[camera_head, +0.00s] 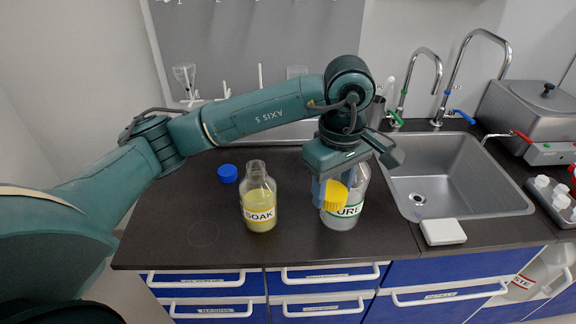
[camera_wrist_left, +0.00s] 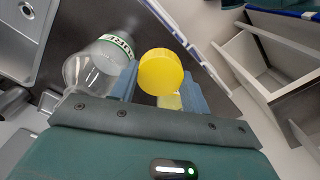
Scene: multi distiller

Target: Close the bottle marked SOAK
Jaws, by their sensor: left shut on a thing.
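The bottle marked SOAK (camera_head: 259,200) stands upright and uncapped on the dark counter, with yellow liquid in it and a white label. My left gripper (camera_head: 330,188) is to its right, shut on a yellow cap (camera_head: 335,196). The yellow cap also shows between the blue fingers in the left wrist view (camera_wrist_left: 160,72). A blue cap (camera_head: 228,173) lies on the counter behind and left of the SOAK bottle. My right gripper is in neither view.
A clear bottle (camera_head: 345,221) with a green-edged label ending in "URE" stands close behind my left gripper, its top hidden. A steel sink (camera_head: 455,178) with taps is at the right. The counter left of the SOAK bottle is clear at the front.

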